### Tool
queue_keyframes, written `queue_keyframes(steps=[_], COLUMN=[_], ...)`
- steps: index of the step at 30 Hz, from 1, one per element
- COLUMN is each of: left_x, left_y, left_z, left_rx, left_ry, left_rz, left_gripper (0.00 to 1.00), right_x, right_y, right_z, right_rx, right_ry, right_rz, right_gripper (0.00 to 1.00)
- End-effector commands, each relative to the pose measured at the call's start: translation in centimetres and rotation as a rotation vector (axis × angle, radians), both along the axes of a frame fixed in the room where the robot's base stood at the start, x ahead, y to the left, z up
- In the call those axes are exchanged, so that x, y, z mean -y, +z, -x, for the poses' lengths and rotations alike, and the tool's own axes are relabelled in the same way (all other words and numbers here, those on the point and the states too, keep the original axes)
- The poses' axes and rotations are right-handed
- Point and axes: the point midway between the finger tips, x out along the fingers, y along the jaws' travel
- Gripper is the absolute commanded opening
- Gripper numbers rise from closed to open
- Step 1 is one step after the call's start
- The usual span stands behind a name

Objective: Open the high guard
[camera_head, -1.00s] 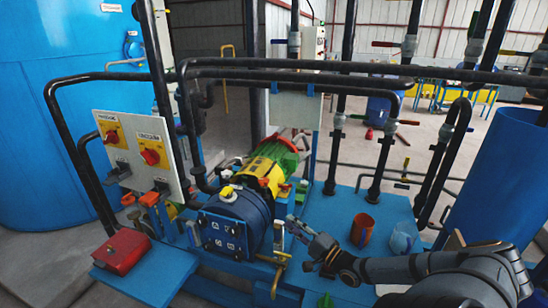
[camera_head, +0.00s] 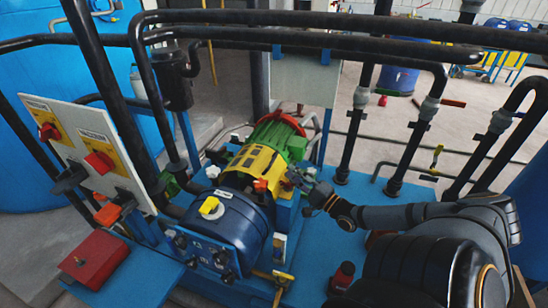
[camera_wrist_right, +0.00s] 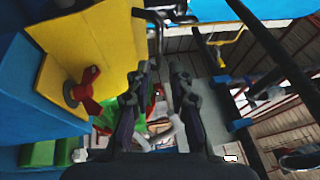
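The yellow guard (camera_head: 245,166) sits over the shaft between the dark blue pump body (camera_head: 232,215) and the green motor (camera_head: 280,138). I take it to be the high guard, and it looks closed. An orange-red wing knob (camera_head: 260,186) is on its side. In the right wrist view the guard (camera_wrist_right: 105,35) fills the upper left, with the red knob (camera_wrist_right: 86,91) left of my fingers. My right gripper (camera_head: 299,181) is just right of the guard. Its fingers (camera_wrist_right: 158,75) are apart with nothing between them. My left gripper is not in view.
Black pipes (camera_head: 320,40) cross above the machine. A panel with red switches (camera_head: 90,150) stands at left, above a red box (camera_head: 95,260). A small dark red bottle (camera_head: 343,276) stands near my right arm.

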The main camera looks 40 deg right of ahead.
Motion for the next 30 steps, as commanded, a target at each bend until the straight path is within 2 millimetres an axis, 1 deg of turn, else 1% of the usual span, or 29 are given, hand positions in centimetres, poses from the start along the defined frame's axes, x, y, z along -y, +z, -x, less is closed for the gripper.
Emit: queue_keyframes(steps=[1, 6, 9, 12, 17, 24, 25, 29, 30], left_x=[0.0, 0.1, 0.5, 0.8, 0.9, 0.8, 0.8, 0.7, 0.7], left_y=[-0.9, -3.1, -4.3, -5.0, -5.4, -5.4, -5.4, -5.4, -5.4], left_z=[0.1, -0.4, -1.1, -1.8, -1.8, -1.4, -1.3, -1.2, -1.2], left_rx=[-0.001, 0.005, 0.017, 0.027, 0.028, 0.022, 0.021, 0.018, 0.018], left_ry=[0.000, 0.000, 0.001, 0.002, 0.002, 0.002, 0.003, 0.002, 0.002], left_rz=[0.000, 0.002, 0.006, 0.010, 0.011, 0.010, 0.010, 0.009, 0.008], left_gripper=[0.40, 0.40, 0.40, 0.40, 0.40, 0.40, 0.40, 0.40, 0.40], right_x=[-0.1, -0.4, -0.5, -0.6, -0.7, -0.7, -0.7, -0.7, -0.7], right_y=[-0.2, 0.3, 0.7, 1.0, 1.4, 1.6, 1.6, 1.6, 1.6], right_z=[-0.9, -4.7, -6.6, -8.0, -9.0, -9.1, -9.1, -9.1, -9.1], right_rx=[0.005, 0.007, 0.007, 0.006, 0.001, 0.000, 0.000, 0.000, 0.000], right_ry=[0.001, 0.001, 0.000, 0.000, 0.001, 0.001, 0.001, 0.001, 0.001], right_rz=[0.001, 0.001, 0.001, 0.000, 0.000, 0.000, 0.000, 0.001, 0.000], right_gripper=[0.21, 0.21, 0.21, 0.21, 0.21, 0.21, 0.18, 0.00, 0.00])
